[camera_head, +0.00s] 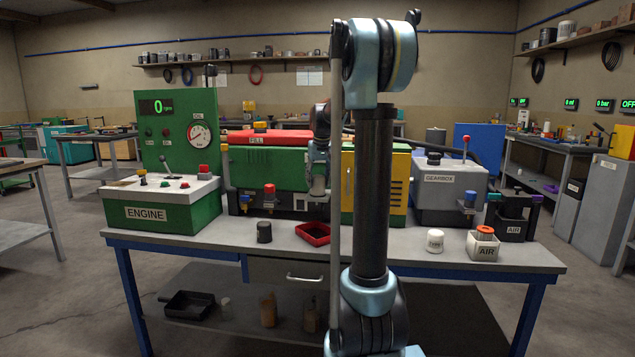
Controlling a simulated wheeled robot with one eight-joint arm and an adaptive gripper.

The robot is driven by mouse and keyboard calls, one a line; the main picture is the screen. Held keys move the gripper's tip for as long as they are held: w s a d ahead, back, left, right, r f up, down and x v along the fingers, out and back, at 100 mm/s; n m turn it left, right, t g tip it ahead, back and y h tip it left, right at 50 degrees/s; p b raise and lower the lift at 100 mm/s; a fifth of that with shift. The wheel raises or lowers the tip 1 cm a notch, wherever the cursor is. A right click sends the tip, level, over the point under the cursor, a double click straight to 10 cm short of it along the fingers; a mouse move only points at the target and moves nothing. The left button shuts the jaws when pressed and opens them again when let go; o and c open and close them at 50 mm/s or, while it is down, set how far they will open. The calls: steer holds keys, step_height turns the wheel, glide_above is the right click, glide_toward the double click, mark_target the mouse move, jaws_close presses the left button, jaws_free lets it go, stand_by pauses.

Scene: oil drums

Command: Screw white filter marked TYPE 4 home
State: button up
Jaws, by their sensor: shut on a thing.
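My gripper (318,186) is in front of the green engine (263,168), above the red tray. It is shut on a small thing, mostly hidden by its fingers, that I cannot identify. A white filter (435,241) stands upright on the bench right of my arm, apart from my gripper; its small dark marking is too small to read. A black filter (264,233) stands on the bench left of the red tray (324,233). The engine has a red top marked FILL. Whether the held thing touches the engine cannot be told.
The ENGINE control box (162,204) is at the left of the bench. My arm's column hides part of the bench. The front left bench top is clear.

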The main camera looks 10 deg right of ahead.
steer(key=m+h, duration=0.1)
steer(key=m, duration=0.3)
steer(key=shift+m, duration=0.3)
steer(key=shift+a+m+h, duration=0.1)
steer(key=shift+m+h, duration=0.2)
steer(key=shift+m, duration=0.3)
steer(key=m+g+h, duration=0.1)
steer(key=m, duration=0.4)
steer(key=shift+m, duration=0.4)
steer(key=m+g, duration=0.1)
steer(key=m, duration=0.4)
steer(key=shift+f+m+h, duration=0.1)
steer(key=shift+m+h, duration=0.2)
steer(key=shift+h, duration=0.1)
steer(key=m+g, duration=0.1)
steer(key=m, duration=0.2)
steer(key=m+g, duration=0.1)
steer(key=m, duration=0.2)
